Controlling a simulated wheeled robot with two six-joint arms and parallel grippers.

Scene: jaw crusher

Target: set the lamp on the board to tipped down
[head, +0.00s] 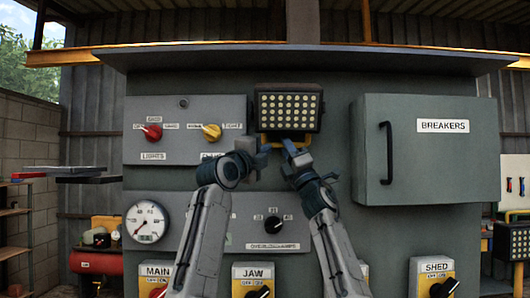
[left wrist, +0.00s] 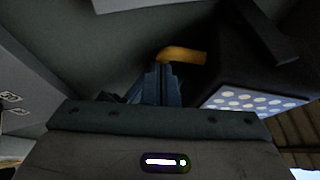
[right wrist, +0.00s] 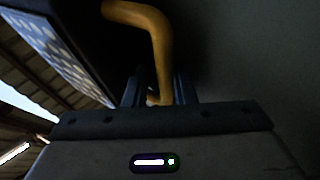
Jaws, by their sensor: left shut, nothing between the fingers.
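The lamp (head: 289,108) is a dark box with rows of pale lights, mounted high on the board; its lit face shows facing forward in the head view. A yellow handle (right wrist: 155,35) hangs under it and also shows in the left wrist view (left wrist: 184,54). My left gripper (head: 264,149) is shut and empty, its tips close to the handle's left end; contact cannot be told. My right gripper (head: 288,146) is at the handle's right side. In the right wrist view its fingers (right wrist: 158,92) stand apart, with the handle's bar between them.
A breakers box (head: 455,150) with a black handle stands to the right. A panel with a red knob (head: 152,132) and a yellow knob (head: 211,131) is to the left. A gauge (head: 147,222) and a black dial (head: 273,225) sit below. A ledge (head: 290,58) overhangs the board.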

